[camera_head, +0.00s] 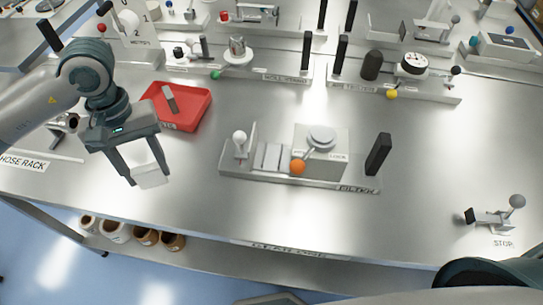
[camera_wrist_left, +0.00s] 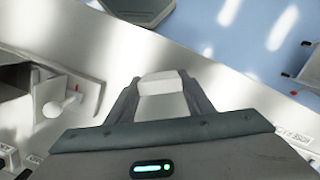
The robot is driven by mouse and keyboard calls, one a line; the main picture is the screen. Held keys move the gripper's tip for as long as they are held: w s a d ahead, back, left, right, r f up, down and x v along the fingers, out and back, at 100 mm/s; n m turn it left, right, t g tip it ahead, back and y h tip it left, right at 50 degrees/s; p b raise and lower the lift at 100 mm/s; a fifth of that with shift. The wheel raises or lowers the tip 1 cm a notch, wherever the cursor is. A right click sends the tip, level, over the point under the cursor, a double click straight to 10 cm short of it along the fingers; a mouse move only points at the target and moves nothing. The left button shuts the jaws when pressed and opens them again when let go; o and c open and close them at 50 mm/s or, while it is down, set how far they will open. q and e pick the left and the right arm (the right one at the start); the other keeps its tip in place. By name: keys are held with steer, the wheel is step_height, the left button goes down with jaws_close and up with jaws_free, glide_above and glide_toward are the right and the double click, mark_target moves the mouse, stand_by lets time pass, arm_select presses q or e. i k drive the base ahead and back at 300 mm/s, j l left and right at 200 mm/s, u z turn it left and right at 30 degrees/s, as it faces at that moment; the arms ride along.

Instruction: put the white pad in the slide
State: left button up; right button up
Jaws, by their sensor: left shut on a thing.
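My left gripper (camera_head: 149,174) is shut on the white pad (camera_head: 152,179) and holds it over the bare left front of the steel table. In the left wrist view the pad (camera_wrist_left: 160,84) sits between the two dark fingers (camera_wrist_left: 160,98). To the right of the gripper stands the long low filter unit (camera_head: 305,181), with pale upright plates (camera_head: 268,157), a white knob, an orange ball on a lever and a black handle. I cannot tell for certain which part is the slide. My right gripper is not in view.
A red tray (camera_head: 190,124) with a grey-handled tool stands behind the gripper. A STOP lever (camera_head: 490,218) is at the right front. More labelled stations line the back. Rolls (camera_head: 117,231) lie on a shelf under the front edge. The table between pad and filter unit is clear.

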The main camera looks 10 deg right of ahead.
mark_target(273, 158)
steer(key=k, duration=0.65)
steer(key=z, duration=1.7)
steer(key=k+j, duration=0.25)
steer(key=j, duration=0.2)
steer(key=k+j, duration=0.3)
steer(key=j, duration=0.1)
